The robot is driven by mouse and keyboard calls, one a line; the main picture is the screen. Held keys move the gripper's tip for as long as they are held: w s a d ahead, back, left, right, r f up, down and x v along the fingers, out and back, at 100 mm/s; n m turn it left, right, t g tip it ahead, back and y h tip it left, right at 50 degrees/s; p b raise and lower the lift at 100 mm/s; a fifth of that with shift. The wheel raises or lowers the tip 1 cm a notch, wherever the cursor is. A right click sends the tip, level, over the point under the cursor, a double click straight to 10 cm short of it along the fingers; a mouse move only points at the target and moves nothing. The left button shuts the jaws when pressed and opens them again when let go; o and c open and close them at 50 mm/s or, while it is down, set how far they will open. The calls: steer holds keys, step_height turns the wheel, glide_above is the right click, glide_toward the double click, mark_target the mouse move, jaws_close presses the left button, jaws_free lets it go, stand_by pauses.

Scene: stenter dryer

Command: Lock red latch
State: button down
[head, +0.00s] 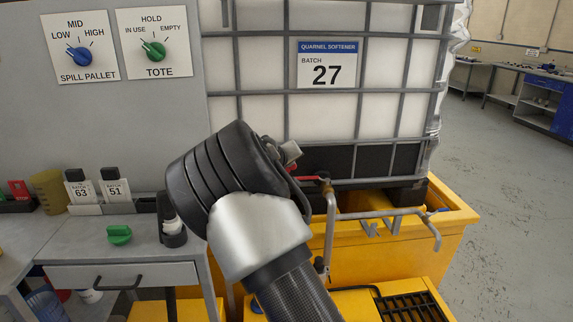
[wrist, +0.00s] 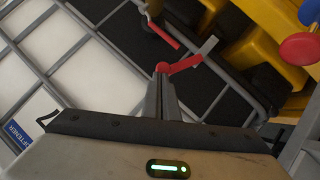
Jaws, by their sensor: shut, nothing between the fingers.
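A red lever with a grey plate at its end, which looks like the red latch (wrist: 185,64), lies at the fingertips in the wrist view. My gripper (wrist: 164,76) is shut and empty, its tips touching or very close to the lever's near end; I cannot tell which. In the head view my arm's end covers the fingers, and a small red and grey part shows just past it. A second red handle (wrist: 160,33) is farther up in the wrist view. A red handle (head: 308,178) also shows in the head view beside the pipe; I cannot tell which handle it is.
The caged white tote (head: 326,105), labelled batch 27, stands on the yellow spill pallet (head: 455,215). A bent grey pipe (head: 385,214) crosses in front of it. The floor at right is clear.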

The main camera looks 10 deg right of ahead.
steer(key=d+f+m+y+p, duration=0.4)
steer(key=d+m+y+p, duration=0.1)
steer(key=p, duration=0.5)
steer(key=shift+d+f+y, duration=0.4)
steer(key=shift+d+y, duration=0.4)
steer(key=shift+d, duration=0.35)
steer(key=shift+a+f+b, duration=0.3)
steer(key=shift+a+b, duration=0.55)
